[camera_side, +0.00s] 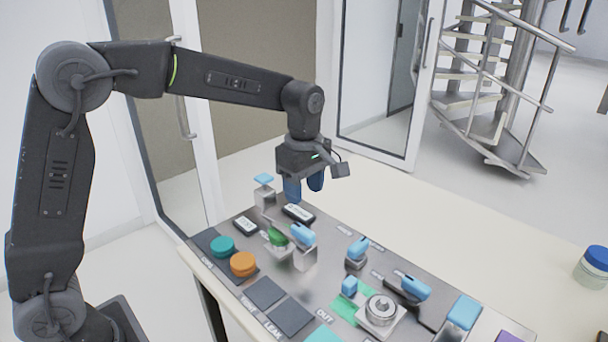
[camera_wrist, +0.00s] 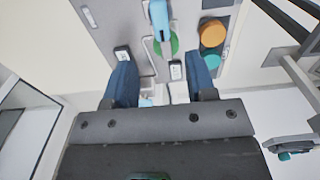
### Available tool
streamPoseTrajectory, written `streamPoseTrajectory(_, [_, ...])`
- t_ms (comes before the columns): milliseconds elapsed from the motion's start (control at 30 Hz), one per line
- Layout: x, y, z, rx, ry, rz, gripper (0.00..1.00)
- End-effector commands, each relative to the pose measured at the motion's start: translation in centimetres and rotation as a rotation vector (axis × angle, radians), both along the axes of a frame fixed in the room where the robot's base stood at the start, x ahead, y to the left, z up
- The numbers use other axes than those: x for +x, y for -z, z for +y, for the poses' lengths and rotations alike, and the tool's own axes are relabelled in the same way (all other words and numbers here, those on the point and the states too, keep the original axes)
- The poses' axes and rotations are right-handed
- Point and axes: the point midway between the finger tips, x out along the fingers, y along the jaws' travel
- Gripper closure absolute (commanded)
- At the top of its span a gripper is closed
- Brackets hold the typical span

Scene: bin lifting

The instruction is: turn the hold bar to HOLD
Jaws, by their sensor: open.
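A grey control panel (camera_side: 325,262) carries several blue-handled controls, and I cannot tell which is the hold bar; I cannot read a HOLD mark. One blue handle (camera_side: 303,235) stands on a metal bracket beside a green dome (camera_side: 278,238). The wrist view shows this handle (camera_wrist: 160,20) and dome (camera_wrist: 166,46) at the top, beyond my fingertips. A small blue-topped post (camera_side: 264,181) stands at the panel's far left end. My gripper (camera_side: 304,190) is above that end, pointing down, with blue fingers apart. The wrist view shows it (camera_wrist: 162,78) open and empty.
Teal (camera_side: 222,246) and orange (camera_side: 243,264) round buttons lie along the near left edge. A round metal dial (camera_side: 380,309) and other blue handles (camera_side: 415,288) fill the right part. A blue-lidded jar (camera_side: 594,266) stands far right. The table behind the panel is clear.

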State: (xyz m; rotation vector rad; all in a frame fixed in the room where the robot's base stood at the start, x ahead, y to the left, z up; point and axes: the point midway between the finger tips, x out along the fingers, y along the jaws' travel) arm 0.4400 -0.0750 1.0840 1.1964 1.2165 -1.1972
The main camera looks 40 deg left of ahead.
Motion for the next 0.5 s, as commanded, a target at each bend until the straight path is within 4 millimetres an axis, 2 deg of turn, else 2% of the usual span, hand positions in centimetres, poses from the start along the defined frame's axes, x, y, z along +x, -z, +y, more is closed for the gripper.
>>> streamPoseTrajectory(33, [0.1,-0.9,0.0,0.0,0.0,-0.004,0.49])
streamPoseTrajectory(200, [0.0,-2.5,0.0,0.0,-0.001,-0.002,0.49])
streamPoseTrajectory(500, [0.0,-2.9,0.0,0.0,-0.001,0.0,0.49])
